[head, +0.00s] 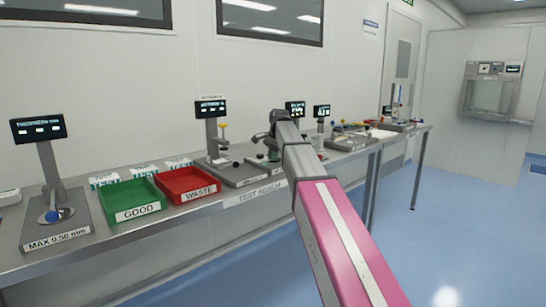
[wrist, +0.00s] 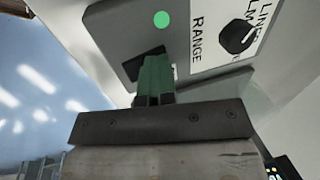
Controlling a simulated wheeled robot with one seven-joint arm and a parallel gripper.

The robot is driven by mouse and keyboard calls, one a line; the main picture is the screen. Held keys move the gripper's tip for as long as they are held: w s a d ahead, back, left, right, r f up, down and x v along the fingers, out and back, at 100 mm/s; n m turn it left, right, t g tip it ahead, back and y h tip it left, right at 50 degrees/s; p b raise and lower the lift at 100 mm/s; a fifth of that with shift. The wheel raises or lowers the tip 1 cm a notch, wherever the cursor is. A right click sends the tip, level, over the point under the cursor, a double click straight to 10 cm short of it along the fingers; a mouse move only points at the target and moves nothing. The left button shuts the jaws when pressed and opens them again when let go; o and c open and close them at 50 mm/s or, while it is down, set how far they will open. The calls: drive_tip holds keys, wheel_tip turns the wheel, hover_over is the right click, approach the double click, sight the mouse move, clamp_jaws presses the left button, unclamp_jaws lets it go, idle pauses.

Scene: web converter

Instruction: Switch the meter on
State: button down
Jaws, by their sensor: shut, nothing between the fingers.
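In the wrist view a grey meter panel (wrist: 190,50) fills the upper middle. It carries a round green lamp (wrist: 162,19), a black knob (wrist: 238,37) on a white label reading RANGE, and a black switch-like part (wrist: 149,60). My gripper (wrist: 157,62) is shut and empty. Its green fingers overlap the black part and hide some of it; I cannot tell whether they touch it. In the head view my gripper is over the middle of the test bench (head: 255,201), mostly hidden by my own arm. I cannot tell which instrument there is the meter.
A green GOOD tray (head: 138,212) and a red WASTE tray (head: 199,197) sit left of my arm. A thickness gauge (head: 46,180) stands at the far left. Several instruments with displays (head: 211,108) line the bench. The blue floor (head: 465,215) at right is clear.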

drive_tip(key=shift+s, duration=0.15)
drive_tip(key=shift+s+d+r, duration=0.1)
drive_tip(key=shift+s+d, duration=0.4)
drive_tip(key=shift+s, duration=0.05)
drive_tip(key=shift+r, duration=0.5)
drive_tip(key=v, duration=1.3)
drive_tip(key=shift+w, duration=0.1)
drive_tip(key=shift+w+a, duration=0.3)
drive_tip(key=shift+w, duration=0.3)
